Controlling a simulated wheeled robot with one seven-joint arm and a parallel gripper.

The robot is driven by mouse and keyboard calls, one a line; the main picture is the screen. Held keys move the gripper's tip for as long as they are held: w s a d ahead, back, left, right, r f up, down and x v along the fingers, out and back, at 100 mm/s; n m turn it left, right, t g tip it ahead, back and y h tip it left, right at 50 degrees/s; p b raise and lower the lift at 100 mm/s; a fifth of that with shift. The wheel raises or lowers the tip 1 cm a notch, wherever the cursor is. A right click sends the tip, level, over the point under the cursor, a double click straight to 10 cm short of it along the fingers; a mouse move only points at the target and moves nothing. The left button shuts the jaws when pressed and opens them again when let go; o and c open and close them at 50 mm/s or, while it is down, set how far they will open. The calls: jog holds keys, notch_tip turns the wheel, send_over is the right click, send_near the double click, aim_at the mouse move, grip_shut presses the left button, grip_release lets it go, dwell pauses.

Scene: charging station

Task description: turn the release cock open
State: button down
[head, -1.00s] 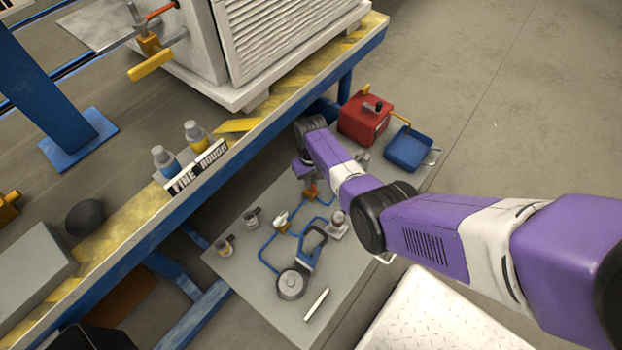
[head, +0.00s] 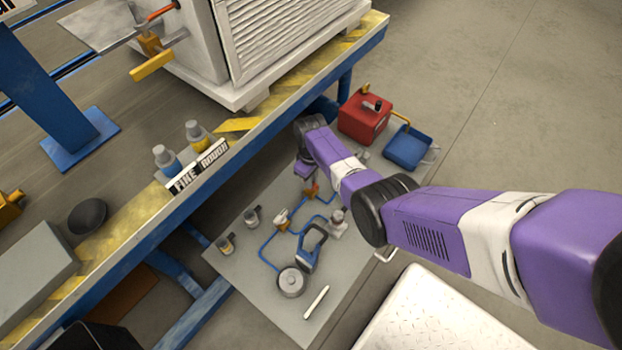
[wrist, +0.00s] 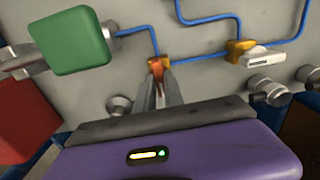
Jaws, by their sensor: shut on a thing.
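A brass cock with an orange-red handle (wrist: 157,68) sits on a blue pipe on the grey panel in the wrist view. It also shows in the head view (head: 311,191), just below my gripper. My gripper (wrist: 160,80) is shut on the orange-red handle, its two fingers on either side of it. The fingers hide part of the handle. A second brass cock with a white lever (wrist: 258,54) stands to the right, also on blue pipe; it shows in the head view too (head: 283,219). No label tells which is the release cock.
A green block (wrist: 72,41) is close on the left of the wrist view. A red can (head: 364,117) and a blue tray (head: 408,148) stand at the panel's far end. The yellow-edged bench runs along the left.

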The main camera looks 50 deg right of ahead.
jog(key=c, duration=1.4)
grip_release()
jog(key=shift+c, duration=0.2)
notch_tip(320, 180, up, 8)
jog(key=p, duration=0.4)
jog(key=shift+f, duration=0.1)
